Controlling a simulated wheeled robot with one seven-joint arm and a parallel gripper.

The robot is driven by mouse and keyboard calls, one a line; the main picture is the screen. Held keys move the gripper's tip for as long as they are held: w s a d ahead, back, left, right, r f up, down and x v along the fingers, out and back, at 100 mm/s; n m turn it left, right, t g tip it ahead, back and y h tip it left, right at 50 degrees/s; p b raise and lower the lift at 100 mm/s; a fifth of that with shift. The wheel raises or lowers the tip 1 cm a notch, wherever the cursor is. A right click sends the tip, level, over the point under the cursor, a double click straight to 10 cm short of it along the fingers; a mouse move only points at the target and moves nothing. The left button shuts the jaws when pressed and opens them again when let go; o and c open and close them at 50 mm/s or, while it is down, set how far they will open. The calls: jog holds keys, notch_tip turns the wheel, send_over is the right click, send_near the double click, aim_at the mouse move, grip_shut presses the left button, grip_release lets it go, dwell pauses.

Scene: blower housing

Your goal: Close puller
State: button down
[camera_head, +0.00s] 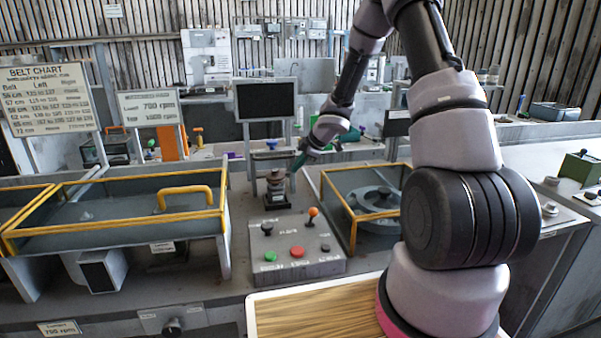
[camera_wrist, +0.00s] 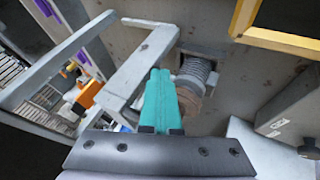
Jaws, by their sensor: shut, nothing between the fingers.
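A small upright device with a brownish top and a dark base (camera_head: 275,188) stands behind the button box; it looks like the puller. In the wrist view it shows as a grey ribbed cylinder (camera_wrist: 197,72) with a brown round part, just right of my fingers. My gripper (camera_head: 298,168) reaches down from the upper right, just right of the device's top. Its teal fingers (camera_wrist: 158,85) are together and empty. They partly overlap the device in the wrist view; I cannot tell whether they touch it.
A dark screen on a grey frame (camera_head: 265,101) stands behind the device. The button box (camera_head: 297,247) is in front. A yellow-edged guard with a handle (camera_head: 187,196) is at left, another yellow frame (camera_head: 345,215) at right. A wooden board (camera_head: 315,312) lies in front.

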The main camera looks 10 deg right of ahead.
jog(key=w, duration=0.7)
jog(key=shift+r, duration=0.15)
jog(key=shift+w+d, duration=0.1)
